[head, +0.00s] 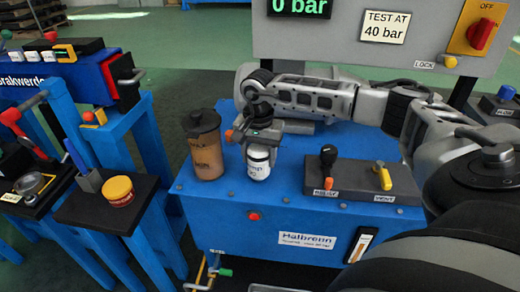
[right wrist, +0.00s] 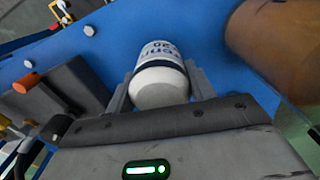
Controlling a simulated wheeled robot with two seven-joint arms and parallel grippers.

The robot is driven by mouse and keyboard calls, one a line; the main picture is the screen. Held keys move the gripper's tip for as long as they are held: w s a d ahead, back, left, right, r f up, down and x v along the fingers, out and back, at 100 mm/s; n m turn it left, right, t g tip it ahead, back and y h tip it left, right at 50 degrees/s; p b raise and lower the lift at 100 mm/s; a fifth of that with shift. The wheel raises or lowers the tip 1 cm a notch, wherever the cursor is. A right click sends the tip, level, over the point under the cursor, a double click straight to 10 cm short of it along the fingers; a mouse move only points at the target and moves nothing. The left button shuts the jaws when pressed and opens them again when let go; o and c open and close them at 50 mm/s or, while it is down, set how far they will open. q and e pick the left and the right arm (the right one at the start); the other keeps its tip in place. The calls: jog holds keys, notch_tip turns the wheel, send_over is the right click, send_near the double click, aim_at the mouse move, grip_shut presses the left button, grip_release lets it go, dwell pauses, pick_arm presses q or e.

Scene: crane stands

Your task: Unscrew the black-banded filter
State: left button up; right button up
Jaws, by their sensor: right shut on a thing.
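The black-banded filter is a small white canister (head: 258,168) with dark lettering and a dark band, upright at the blue bench's top. My right gripper (head: 262,145) comes over it from the right and is shut on its upper part. In the right wrist view the filter (right wrist: 160,86) sits between the two grey fingers of my right gripper (right wrist: 160,92), with the dark band showing. The gripper hides the filter's top in the head view. My left gripper is not in view.
A brown canister with a black cap (head: 208,150) stands close left of the filter. A black block with a black-knobbed lever (head: 328,165) and a yellow lever (head: 383,178) is to the right. A grey panel reading 0 bar (head: 340,50) rises behind.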

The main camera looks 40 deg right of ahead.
jog(key=n, duration=0.2)
jog(key=shift+w+r+n, duration=0.1)
jog(key=shift+r+n, duration=0.05)
jog(key=shift+n, duration=0.15)
jog(key=o, duration=1.3)
jog(key=shift+c, duration=1)
